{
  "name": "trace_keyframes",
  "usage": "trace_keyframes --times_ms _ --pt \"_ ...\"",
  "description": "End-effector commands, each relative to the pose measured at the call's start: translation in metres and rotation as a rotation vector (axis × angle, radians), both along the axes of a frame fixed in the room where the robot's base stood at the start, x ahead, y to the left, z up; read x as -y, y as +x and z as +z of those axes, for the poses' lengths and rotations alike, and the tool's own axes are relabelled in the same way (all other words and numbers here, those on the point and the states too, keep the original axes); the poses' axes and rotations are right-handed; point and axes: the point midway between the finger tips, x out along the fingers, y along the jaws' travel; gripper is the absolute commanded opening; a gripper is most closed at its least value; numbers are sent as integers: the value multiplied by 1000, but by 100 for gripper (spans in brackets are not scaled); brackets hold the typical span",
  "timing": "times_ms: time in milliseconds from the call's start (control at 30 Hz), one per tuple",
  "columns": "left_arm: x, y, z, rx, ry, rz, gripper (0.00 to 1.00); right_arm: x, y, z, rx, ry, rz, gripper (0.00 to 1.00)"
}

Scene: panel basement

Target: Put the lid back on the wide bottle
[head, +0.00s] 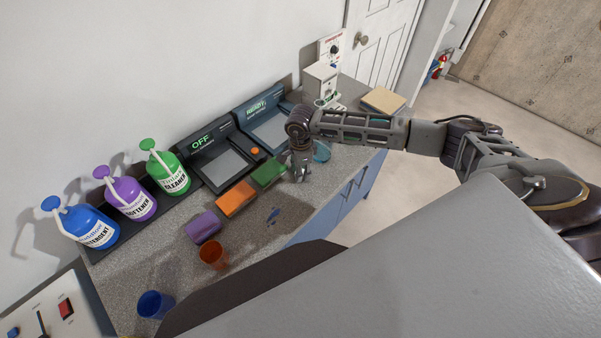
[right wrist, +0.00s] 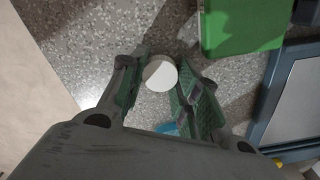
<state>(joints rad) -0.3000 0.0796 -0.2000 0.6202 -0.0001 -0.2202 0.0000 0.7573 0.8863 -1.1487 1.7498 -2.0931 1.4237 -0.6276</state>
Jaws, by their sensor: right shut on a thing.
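My right gripper (head: 299,170) points down over the counter, beside the green block. In the right wrist view its fingers (right wrist: 162,85) are closed around a white round piece (right wrist: 160,73), which looks like the lid. In the head view the fingers hide this piece. A translucent light-blue round thing (head: 321,151) stands just right of the gripper, partly hidden by it; a bit of blue (right wrist: 167,128) also shows between the fingers in the wrist view. I cannot tell for sure whether it is the wide bottle. My left gripper is not in view.
Blue (head: 91,228), purple (head: 132,200) and green (head: 167,173) pump bottles stand along the wall. Green (head: 268,172), orange (head: 235,199) and purple (head: 204,227) blocks line the counter (head: 262,232). An orange cup (head: 213,255) and blue cup (head: 155,305) stand nearer. Two screen panels (head: 222,160) stand behind.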

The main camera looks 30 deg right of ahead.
Motion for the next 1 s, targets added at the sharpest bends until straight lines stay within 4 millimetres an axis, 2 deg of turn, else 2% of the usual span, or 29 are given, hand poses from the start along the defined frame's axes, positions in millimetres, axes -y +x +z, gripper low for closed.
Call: trace_keyframes --times_ms 167,367,800,1000 --pt "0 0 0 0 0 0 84 0 0 1 0 0 0 25" --pt "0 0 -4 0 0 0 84 0 1 13 2 1 0 25" --pt "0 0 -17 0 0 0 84 0 1 73 3 1 0 25" --pt "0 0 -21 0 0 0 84 0 0 93 0 0 0 25"
